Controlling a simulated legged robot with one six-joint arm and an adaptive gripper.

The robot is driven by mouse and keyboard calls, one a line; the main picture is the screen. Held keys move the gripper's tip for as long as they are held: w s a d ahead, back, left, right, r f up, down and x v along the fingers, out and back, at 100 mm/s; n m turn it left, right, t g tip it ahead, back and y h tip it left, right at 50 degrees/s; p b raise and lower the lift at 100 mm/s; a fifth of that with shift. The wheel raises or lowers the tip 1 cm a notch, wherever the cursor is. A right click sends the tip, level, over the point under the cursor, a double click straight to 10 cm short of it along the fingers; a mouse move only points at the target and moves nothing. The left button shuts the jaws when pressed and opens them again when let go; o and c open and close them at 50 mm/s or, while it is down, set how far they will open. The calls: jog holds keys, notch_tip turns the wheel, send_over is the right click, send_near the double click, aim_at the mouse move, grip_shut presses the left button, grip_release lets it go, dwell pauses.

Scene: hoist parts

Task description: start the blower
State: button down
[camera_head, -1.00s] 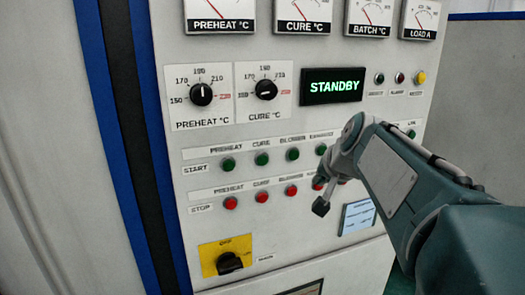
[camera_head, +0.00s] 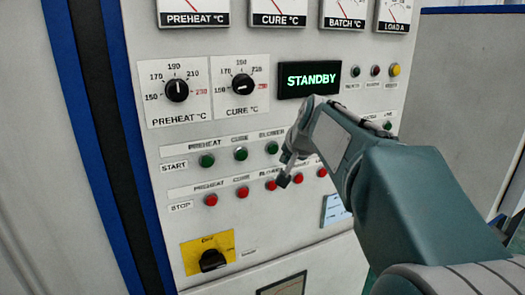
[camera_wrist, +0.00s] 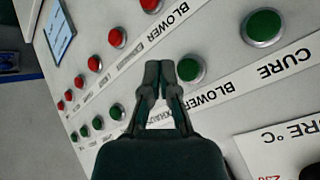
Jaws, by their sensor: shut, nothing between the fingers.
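The control panel shows a START row of green buttons above a STOP row of red ones. The green BLOWER start button (camera_head: 272,147) is third in its row. It also shows in the wrist view (camera_wrist: 190,68), with its BLOWER label beside it. The red BLOWER stop button (camera_head: 271,184) is below it. My gripper (camera_head: 283,181) is shut and empty, its tip just right of the red BLOWER button in the head view. In the wrist view my fingertips (camera_wrist: 160,65) appear close to the left of the green BLOWER button. I cannot tell whether they touch the panel.
The display (camera_head: 309,79) reads STANDBY. The green CURE button (camera_head: 241,153) neighbours the BLOWER one. PREHEAT (camera_head: 177,90) and CURE (camera_head: 242,84) knobs sit above; a black rotary switch on a yellow plate (camera_head: 190,256) sits below. My arm covers some panel right of BLOWER.

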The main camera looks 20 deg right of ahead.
aim_at(275, 154)
jog(key=shift+w+a, duration=0.1)
jog(key=shift+w, duration=1.25)
dwell(0.4)
jog(key=shift+w, duration=0.4)
jog(key=shift+w, duration=0.4)
dwell(0.7)
jog(key=shift+s+r, duration=0.1)
jog(key=shift+s, duration=0.75)
jog(key=s, duration=0.5)
dwell(0.4)
